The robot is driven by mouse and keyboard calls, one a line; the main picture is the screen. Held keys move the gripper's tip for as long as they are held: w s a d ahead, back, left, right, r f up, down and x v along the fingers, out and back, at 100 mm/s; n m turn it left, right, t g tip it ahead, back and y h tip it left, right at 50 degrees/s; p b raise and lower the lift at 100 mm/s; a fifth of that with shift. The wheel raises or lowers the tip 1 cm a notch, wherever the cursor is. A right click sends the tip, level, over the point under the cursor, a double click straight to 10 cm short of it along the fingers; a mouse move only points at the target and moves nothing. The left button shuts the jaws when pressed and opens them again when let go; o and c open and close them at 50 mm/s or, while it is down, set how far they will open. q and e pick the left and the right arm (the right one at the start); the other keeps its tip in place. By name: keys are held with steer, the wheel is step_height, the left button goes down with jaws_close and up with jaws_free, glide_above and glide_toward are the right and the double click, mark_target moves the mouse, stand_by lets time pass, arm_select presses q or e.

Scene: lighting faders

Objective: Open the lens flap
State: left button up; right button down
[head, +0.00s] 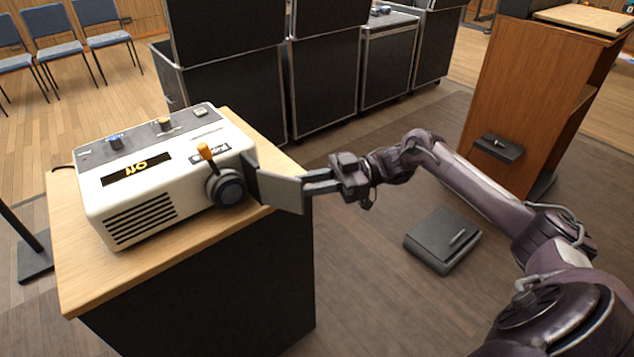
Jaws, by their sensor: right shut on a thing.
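A white projector (160,180) with a dark grille and an orange-lit display sits on a wooden-topped stand. Its round dark lens (226,188) is on the right end of the front, and an orange-tipped lever (207,155) stands above it. The grey lens flap (281,193) stands out to the right of the lens, which shows uncovered from here. My right gripper (308,186) reaches in from the right and is shut on the flap's outer edge. The flap partly hides the fingertips. My left gripper is not in view.
The wooden stand top (190,250) has bare room in front of the projector. Black cases (325,85) stand behind, and a wooden lectern (520,90) stands at the right. A dark flat box (443,240) lies on the floor below my right arm.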

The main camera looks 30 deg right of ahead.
steer(key=shift+w+a+r, duration=0.2)
steer(key=shift+w+r, duration=0.05)
steer(key=shift+r, duration=0.05)
steer(key=c, duration=1.4)
jaws_free()
steer(key=shift+w+a, duration=0.1)
steer(key=shift+a, duration=0.1)
steer(key=shift+c, duration=0.2)
steer(key=shift+o, duration=0.8)
steer(key=shift+w+a, duration=0.15)
steer(key=shift+a, duration=0.15)
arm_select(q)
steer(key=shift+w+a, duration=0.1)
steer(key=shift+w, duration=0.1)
arm_select(e)
steer(key=shift+d, duration=0.25)
arm_select(q)
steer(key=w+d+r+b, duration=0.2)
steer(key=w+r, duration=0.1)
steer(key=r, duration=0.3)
steer(key=shift+b, duration=0.35)
arm_select(e)
steer(key=v, duration=0.7)
steer(key=shift+s+d+f, duration=0.25)
steer(key=shift+s+d, duration=0.05)
steer(key=shift+d, duration=0.05)
